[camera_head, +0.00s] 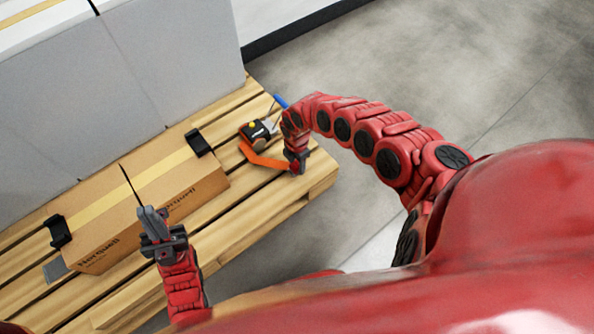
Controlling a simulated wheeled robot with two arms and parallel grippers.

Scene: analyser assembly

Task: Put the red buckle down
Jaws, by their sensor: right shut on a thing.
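The red buckle (264,160) shows as a bent orange-red piece over the right end of the wooden pallet. My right gripper (297,166) is at its right end and shut on it. The gripper hides that end, and I cannot tell whether the buckle touches the slats. My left gripper (152,222) is over the near side of the carton, apart from the buckle. A thin dark strip rises from its fingers. Whether its jaws are open or shut is unclear.
A cardboard carton (190,192) with black corner pieces lies on the pallet (250,212). Large grey boxes (150,65) stand behind. Near slats are bare.

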